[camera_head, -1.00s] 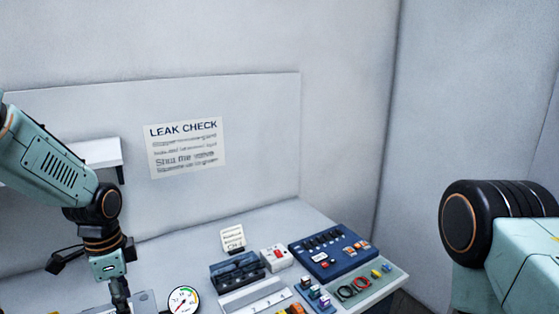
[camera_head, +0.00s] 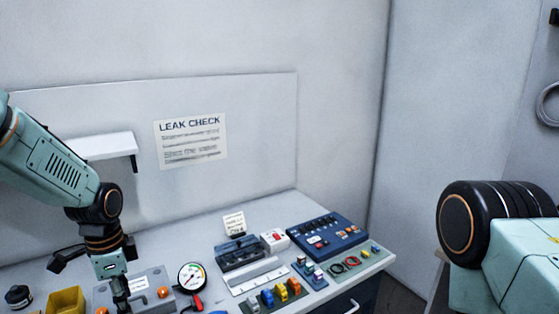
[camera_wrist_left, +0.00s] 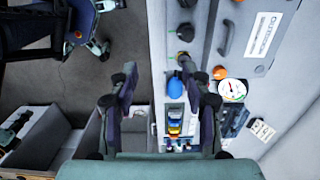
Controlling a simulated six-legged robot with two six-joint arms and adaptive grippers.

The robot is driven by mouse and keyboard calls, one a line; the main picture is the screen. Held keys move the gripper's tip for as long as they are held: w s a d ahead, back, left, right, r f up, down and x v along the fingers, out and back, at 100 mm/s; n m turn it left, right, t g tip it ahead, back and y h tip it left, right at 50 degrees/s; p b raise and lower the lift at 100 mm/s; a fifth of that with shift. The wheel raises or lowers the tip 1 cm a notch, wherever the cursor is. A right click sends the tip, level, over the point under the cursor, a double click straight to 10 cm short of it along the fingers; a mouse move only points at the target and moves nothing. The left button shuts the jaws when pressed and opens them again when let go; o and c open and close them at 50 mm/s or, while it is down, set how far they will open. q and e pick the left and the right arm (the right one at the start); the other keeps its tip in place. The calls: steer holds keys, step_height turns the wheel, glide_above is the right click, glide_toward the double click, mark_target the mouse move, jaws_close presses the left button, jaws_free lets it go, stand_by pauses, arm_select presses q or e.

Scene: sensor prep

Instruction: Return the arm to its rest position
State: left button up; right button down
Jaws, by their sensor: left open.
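My left arm comes in from the left in the head view, its forearm slanting down to the wrist. My left gripper (camera_head: 121,292) points down in front of a grey box (camera_head: 157,284) with orange knobs and is seen edge-on. In the left wrist view my left gripper (camera_wrist_left: 163,90) has its two dark fingers wide apart, with nothing held between them. Below them are the bench edge and a row of coloured parts (camera_wrist_left: 175,122). My right arm (camera_head: 500,228) shows at the right edge of the head view; its gripper is out of view.
A pressure gauge (camera_head: 191,277), a yellow bin (camera_head: 66,301), a dark blue panel (camera_head: 328,236) and a green mat (camera_head: 376,254) are on the bench. A white shelf (camera_head: 104,146) juts from the wall behind my left arm. Free floor lies right of the bench.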

arm_select(q)
steer(key=w+d+f+n+t, duration=0.3)
steer(key=w+n+t, duration=0.1)
steer(key=n, duration=0.1)
steer(key=s+d+f+n+h+b, duration=0.1)
steer(key=s+d+f+n+b, duration=0.3)
steer(key=s+f, duration=0.5)
steer(key=s+d+f+n+g+b, duration=0.1)
steer(key=s+f+n+g+b, duration=0.2)
steer(key=s+f+b, duration=0.8)
steer(key=s+f+g, duration=0.1)
steer(key=s+f, duration=1.2)
steer(key=s, duration=0.3)
steer(key=shift+d+y, duration=0.15)
steer(key=shift+y, duration=0.25)
steer(key=shift+f, duration=0.1)
